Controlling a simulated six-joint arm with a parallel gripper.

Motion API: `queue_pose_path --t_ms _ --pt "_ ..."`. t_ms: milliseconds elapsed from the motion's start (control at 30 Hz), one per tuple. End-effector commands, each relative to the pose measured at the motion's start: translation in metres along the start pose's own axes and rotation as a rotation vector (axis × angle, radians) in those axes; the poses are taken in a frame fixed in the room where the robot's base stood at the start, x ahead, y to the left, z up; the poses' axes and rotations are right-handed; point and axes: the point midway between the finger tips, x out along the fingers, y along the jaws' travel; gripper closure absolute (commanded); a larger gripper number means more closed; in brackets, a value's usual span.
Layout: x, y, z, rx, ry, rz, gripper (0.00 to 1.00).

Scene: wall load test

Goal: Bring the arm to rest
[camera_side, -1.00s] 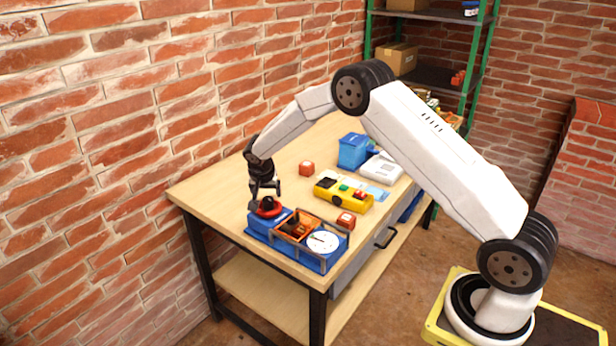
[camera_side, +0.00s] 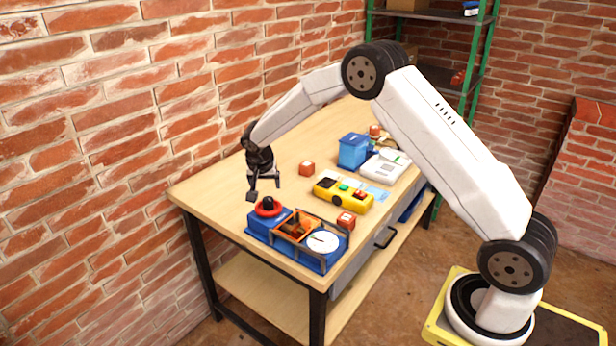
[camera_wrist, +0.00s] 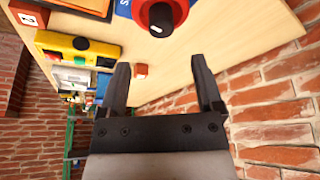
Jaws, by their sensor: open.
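My gripper (camera_side: 264,190) is open and empty. A gap shows between the fingers and the knob. In the wrist view the two dark fingers (camera_wrist: 160,85) are spread apart with bare table between them. The black knob (camera_wrist: 161,18) shows beyond the fingertips, at the top of that view.
A brick wall (camera_side: 120,130) stands close behind the gripper. On the table (camera_side: 222,185) are a yellow control box (camera_side: 343,197), red cubes (camera_side: 306,168), a blue bin (camera_side: 353,150) and a white device (camera_side: 386,166). A green-framed shelf (camera_side: 474,70) stands at the back.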

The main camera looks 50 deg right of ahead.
Motion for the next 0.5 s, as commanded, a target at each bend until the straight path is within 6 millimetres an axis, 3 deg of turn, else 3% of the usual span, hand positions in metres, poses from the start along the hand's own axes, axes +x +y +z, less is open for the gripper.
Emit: queue_pose_path --t_ms 267,500 --pt "-0.027 0.014 0.026 -0.13 -0.042 -0.036 0.16" --pt "-0.061 0.041 0.067 -0.318 -0.092 -0.093 0.16"
